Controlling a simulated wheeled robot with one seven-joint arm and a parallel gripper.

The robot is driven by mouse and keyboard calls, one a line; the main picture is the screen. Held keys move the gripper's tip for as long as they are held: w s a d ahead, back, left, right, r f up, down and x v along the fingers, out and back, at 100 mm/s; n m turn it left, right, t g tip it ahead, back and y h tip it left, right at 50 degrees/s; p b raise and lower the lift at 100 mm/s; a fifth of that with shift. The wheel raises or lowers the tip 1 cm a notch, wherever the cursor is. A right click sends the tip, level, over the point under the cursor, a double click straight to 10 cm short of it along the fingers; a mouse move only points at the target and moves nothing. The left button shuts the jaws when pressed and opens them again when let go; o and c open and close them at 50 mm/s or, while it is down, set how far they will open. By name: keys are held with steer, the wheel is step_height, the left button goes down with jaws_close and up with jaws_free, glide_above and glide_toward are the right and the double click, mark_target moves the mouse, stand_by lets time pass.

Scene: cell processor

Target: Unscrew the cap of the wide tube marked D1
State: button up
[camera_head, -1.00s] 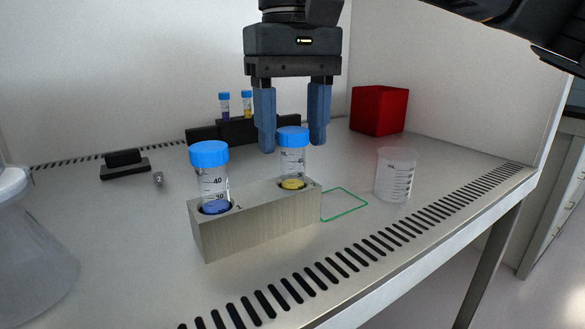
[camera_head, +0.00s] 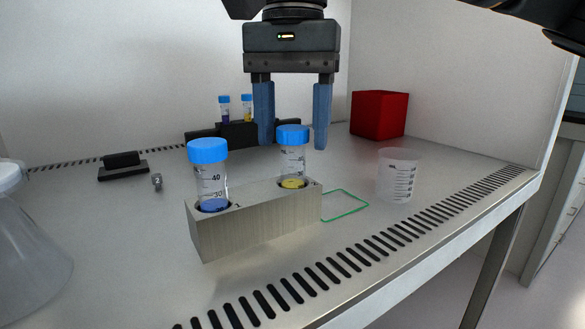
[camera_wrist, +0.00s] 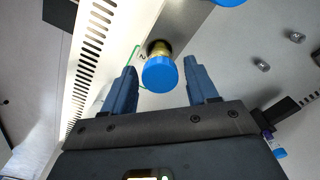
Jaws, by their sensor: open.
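Two wide tubes with blue screw caps stand upright in a metal block rack (camera_head: 255,228). The left tube (camera_head: 212,186) holds blue liquid, and its cap (camera_head: 207,151) is on. The right tube (camera_head: 292,165) holds yellow liquid, and its cap (camera_head: 292,134) is on. I cannot read a D1 mark on either tube. My gripper (camera_head: 293,145) is open and empty, pointing down behind the right tube's cap in the head view. In the wrist view, that cap (camera_wrist: 160,74) shows between my fingertips (camera_wrist: 160,66), apparently without contact. The left tube's cap (camera_wrist: 231,2) shows at the top edge.
A graduated beaker (camera_head: 398,176) and a green outline (camera_head: 345,204) lie right of the rack. A red box (camera_head: 378,115) and a dark rack (camera_head: 238,133) with small tubes stand behind. A clear flask (camera_head: 25,250) is at left. Slotted vents line the front edge.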

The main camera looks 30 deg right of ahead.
steer(key=shift+m, duration=0.7)
steer(key=shift+f+m+b, duration=0.1)
steer(key=shift+m+b, duration=0.3)
steer(key=shift+m, duration=0.8)
steer(key=m, duration=0.3)
steer(key=shift+m+b, duration=0.3)
steer(key=shift+m, duration=0.1)
steer(key=shift+c, duration=0.2)
jaws_close()
